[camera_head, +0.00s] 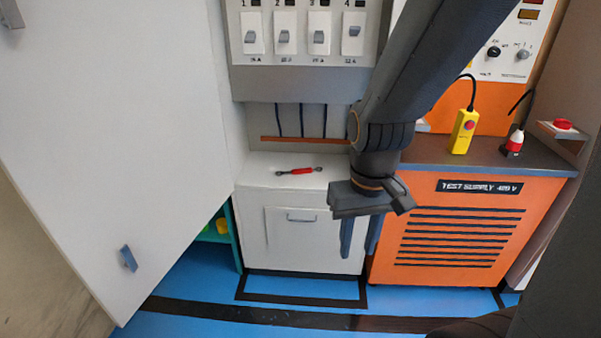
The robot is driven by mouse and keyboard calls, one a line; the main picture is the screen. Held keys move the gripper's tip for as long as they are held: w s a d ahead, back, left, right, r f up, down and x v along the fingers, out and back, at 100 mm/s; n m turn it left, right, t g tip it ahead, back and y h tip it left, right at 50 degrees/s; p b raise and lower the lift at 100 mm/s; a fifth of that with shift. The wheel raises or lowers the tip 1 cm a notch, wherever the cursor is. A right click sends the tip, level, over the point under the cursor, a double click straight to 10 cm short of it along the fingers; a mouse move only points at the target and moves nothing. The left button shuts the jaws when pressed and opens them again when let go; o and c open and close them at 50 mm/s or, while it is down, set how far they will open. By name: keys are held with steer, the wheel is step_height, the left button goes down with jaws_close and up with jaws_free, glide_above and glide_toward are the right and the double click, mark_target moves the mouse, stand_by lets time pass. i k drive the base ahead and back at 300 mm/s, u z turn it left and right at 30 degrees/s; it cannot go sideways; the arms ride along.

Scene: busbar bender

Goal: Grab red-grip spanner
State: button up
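The spanner with the red grip (300,171) lies flat on top of the white cabinet (262,170). Its dark ends point left and right. My gripper (359,248) hangs to the right of the spanner and closer to the camera, in front of the cabinet's right edge. Its two fingers point down with a gap between them and nothing shows in the gap. The spanner is fully in view, and the gripper appears apart from it.
A panel of numbered switches (303,32) is above the cabinet. An orange test supply unit (480,222) stands at the right, with a yellow pendant (464,131) and a red-white plug (514,143) on it. A large white door (120,130) fills the left.

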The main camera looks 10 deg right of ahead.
mark_target(306, 170)
steer(key=u, duration=0.25)
steer(key=i, duration=0.3)
steer(key=u, duration=0.65)
steer(key=i, duration=1.15)
steer(key=z, duration=0.35)
